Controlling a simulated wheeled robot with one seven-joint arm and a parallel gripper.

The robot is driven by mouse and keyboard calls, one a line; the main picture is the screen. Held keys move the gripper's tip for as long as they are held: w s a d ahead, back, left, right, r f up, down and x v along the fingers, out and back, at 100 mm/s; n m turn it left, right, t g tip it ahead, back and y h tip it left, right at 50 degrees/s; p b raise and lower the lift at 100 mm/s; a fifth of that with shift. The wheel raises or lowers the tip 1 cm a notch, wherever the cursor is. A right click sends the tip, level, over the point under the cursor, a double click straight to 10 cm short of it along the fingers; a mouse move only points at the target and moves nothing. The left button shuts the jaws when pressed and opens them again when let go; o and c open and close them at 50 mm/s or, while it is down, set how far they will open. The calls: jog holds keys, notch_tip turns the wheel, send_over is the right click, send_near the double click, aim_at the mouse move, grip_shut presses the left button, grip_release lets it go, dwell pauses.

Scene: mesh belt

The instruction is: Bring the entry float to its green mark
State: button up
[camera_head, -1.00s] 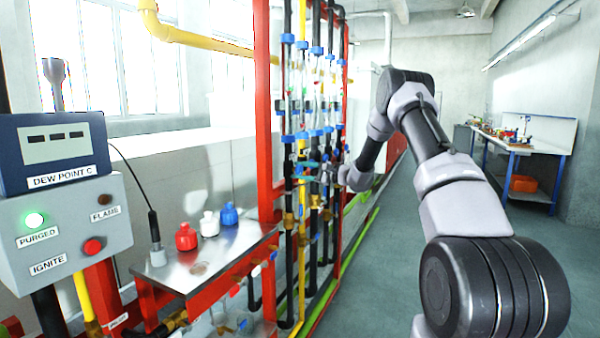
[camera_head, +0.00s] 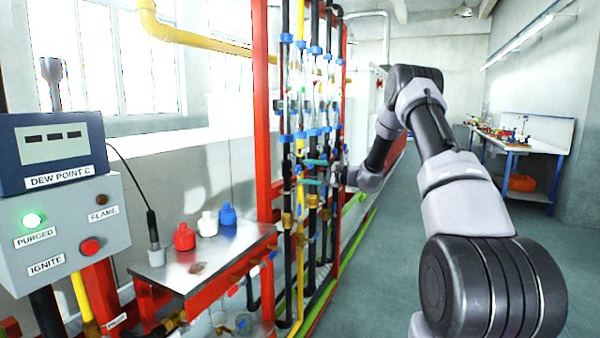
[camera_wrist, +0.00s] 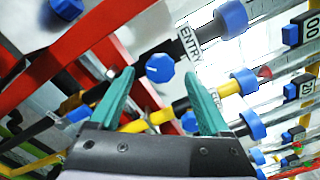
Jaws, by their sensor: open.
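In the wrist view, a label reading ENTRY (camera_wrist: 190,42) sits on a dark pipe, beside a blue fitting (camera_wrist: 231,18) at a tube's end. A round blue knob (camera_wrist: 160,69) with a white pointer line lies close to the label. My gripper (camera_wrist: 159,77) has its two teal fingers apart, one on each side of the knob in the picture; contact cannot be told. In the head view my gripper (camera_head: 302,172) reaches left into the pipe rack below the clear tubes (camera_head: 312,95). I cannot make out the entry float or its green mark for certain.
The red frame (camera_head: 262,110) and several pipes crowd around my gripper. A steel bench (camera_head: 175,274) with red, white and blue bottles stands left. A panel (camera_head: 65,235) has a lit green PURGED lamp. Open floor (camera_head: 400,260) lies to the right of the rack.

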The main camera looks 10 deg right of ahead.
jog(key=v, duration=0.7)
jog(key=s+a+r+n+g+h, duration=0.25)
jog(key=s+a+r, duration=0.3)
jog(key=s, duration=0.45)
jog(key=s+a+r+n+g+h, duration=0.1)
jog(key=s+a+r+n+g, duration=0.3)
jog(key=s+r, duration=0.4)
jog(key=s+d+r+n+t+h, duration=0.1)
jog(key=s+d+h, duration=0.1)
jog(key=s, duration=0.7)
jog(key=s+d+r+n+t+h, duration=0.1)
jog(key=s+h, duration=0.3)
jog(key=s, duration=0.5)
jog(key=s+d+r+n+t+h, duration=0.1)
jog(key=s+d+h, duration=0.2)
jog(key=s, duration=0.6)
jog(key=shift+s+d+r, duration=0.15)
jog(key=shift+s+d, duration=0.1)
jog(key=shift+s, duration=0.1)
jog(key=shift+n, duration=0.25)
